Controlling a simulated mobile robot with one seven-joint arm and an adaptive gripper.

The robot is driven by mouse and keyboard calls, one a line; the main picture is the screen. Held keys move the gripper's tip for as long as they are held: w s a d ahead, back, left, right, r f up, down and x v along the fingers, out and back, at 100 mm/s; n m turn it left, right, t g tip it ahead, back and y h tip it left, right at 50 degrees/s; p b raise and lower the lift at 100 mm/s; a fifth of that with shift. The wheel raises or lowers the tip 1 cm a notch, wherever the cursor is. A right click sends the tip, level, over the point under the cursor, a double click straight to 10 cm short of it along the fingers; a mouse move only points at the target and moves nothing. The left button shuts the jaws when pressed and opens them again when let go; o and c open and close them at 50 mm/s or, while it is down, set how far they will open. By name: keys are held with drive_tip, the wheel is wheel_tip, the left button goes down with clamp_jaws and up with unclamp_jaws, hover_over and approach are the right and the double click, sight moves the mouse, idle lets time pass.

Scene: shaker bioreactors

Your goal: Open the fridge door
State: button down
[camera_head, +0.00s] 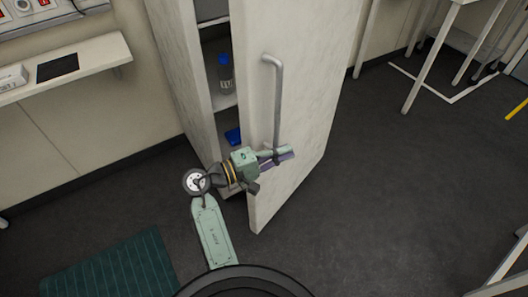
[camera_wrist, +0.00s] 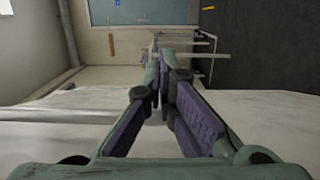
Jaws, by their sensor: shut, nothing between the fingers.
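The fridge door (camera_head: 308,100) is a tall pale marbled panel and stands partly open, with a gap to the fridge body (camera_head: 177,70) on its left. A grey vertical bar handle (camera_head: 277,95) is on the door's face. My gripper (camera_head: 286,156) is at the handle's lower end, its fingers pointing right across the door. Whether it touches the handle or door is unclear. In the wrist view my gripper (camera_wrist: 162,98) has its purple-padded fingers drawn together at the tips, with nothing seen between them. The handle's lowest part is hidden by the gripper.
Inside the gap, a blue-capped bottle (camera_head: 225,75) stands on a shelf and a blue item (camera_head: 233,136) lies lower down. A wall shelf (camera_head: 85,65) is at the left. A dark green mat (camera_head: 115,268) lies on the floor.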

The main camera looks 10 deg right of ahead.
drive_tip(key=shift+s+d+p, duration=0.2)
drive_tip(key=shift+s+d, duration=0.2)
drive_tip(key=shift+d, duration=0.2)
drive_tip(key=shift+s+d+p, duration=0.15)
drive_tip(key=shift+s+d, duration=0.25)
drive_tip(key=shift+d, duration=0.2)
drive_tip(key=shift+a, duration=0.1)
idle(0.9)
